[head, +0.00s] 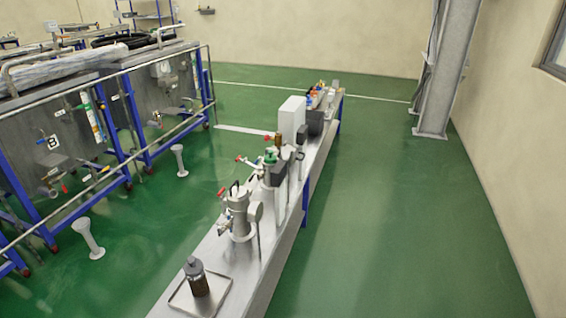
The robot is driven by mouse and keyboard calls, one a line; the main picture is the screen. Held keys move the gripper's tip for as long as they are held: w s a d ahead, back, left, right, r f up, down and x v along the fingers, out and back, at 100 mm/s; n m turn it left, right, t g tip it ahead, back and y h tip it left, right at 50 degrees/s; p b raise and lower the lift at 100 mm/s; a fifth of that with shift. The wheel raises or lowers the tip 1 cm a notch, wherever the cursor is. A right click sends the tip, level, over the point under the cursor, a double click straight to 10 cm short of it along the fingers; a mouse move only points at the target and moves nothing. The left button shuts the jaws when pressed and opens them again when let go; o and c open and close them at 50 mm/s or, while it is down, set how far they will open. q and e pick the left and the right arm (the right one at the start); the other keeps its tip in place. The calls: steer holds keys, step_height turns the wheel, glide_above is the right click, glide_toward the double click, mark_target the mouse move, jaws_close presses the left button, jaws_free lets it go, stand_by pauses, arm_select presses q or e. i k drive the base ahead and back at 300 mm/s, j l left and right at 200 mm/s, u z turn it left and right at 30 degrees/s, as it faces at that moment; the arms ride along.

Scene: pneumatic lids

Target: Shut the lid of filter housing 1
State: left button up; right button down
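A silver metal housing (239,218) stands on the long narrow bench, in the lower middle of the head view. A round grey disc (256,213) sits at its right side and looks like a lid swung open, but at this size I cannot be sure. Dark parts show at the top of the housing. I can read no number on it, so I cannot tell whether it is filter housing 1. Neither of my grippers is in view.
Green-topped equipment (270,158) and a white box (292,121) stand farther back. Blue-framed steel tanks (125,112) fill the left. Green floor (400,220) is clear on the right.

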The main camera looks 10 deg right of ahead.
mark_target(295, 150)
steer(key=i+l+u, duration=0.35)
steer(key=l+u, duration=0.15)
steer(key=l, duration=0.15)
steer(key=i+l+u, duration=0.25)
steer(key=k+l, duration=0.1)
